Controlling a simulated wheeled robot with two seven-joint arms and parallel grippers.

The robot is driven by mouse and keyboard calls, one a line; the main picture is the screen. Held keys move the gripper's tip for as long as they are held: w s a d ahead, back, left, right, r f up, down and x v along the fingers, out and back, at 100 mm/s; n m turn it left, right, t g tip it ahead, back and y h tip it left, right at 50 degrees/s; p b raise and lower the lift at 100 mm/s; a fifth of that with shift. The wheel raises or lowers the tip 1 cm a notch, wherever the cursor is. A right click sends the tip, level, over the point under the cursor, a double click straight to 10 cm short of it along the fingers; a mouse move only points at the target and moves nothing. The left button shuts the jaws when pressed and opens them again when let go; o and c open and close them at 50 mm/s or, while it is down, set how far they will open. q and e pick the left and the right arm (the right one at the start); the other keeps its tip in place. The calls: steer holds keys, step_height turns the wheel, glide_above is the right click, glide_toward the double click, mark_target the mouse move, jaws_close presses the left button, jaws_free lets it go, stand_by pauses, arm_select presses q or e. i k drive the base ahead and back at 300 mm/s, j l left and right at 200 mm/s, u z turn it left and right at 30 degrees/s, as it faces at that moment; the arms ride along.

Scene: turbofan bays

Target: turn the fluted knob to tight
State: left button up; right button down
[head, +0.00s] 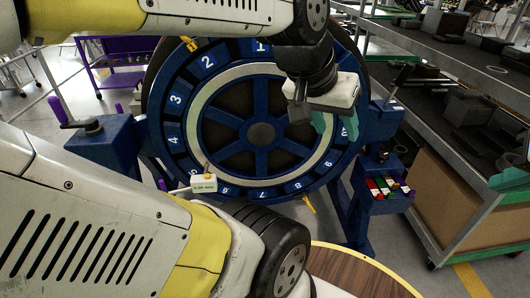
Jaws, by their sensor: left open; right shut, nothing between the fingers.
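I cannot pick out the fluted knob for certain. A small dark knob (383,154) stands on the right of the blue stand, but its flutes are too small to make out. My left gripper (312,119) hangs down in front of the right side of the large blue numbered wheel (192,82). It is open, with teal on its fingers, and I see nothing held. It covers part of the wheel rim and whatever lies behind. It appears apart from the small dark knob, up and to the left of it.
A white labelled box (203,184) sits at the wheel's lower left. Blue boxes with dark crank handles stand left (103,143) and right (383,117). A tray of coloured blocks (388,189) is lower right. A loaded shelf (462,148) fills the right; a round wooden top (350,275) is below.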

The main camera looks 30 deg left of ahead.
mark_target(383, 157)
steer(key=j+z, duration=0.7)
steer(key=j, duration=0.25)
steer(key=j+z, duration=0.4)
